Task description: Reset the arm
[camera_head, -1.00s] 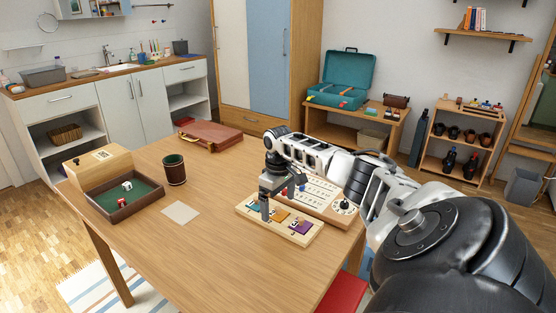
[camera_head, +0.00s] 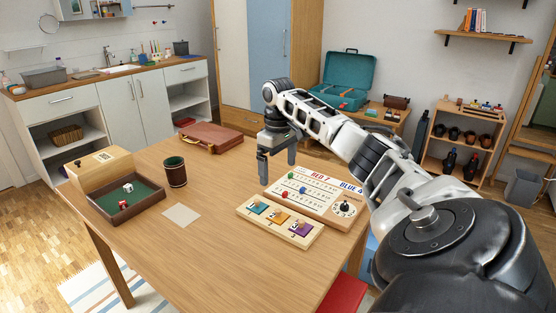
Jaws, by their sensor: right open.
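My right arm reaches in from the right, over the table (camera_head: 215,265). My right gripper (camera_head: 277,172) points down with its two fingers spread apart and nothing between them. It hangs above the table, behind the score board (camera_head: 325,208) that reads "RED 7" and "BLUE 4". In front of that board lies a wooden tray (camera_head: 262,228) with teal, orange and purple tiles. My left gripper is not in view.
A dice tray (camera_head: 142,213) with a red and a white die stands at the table's left, with a wooden box (camera_head: 100,165) behind it. A dark cup (camera_head: 175,171), a pale card (camera_head: 181,215) and a brown briefcase (camera_head: 211,137) are also on the table. The front middle is clear.

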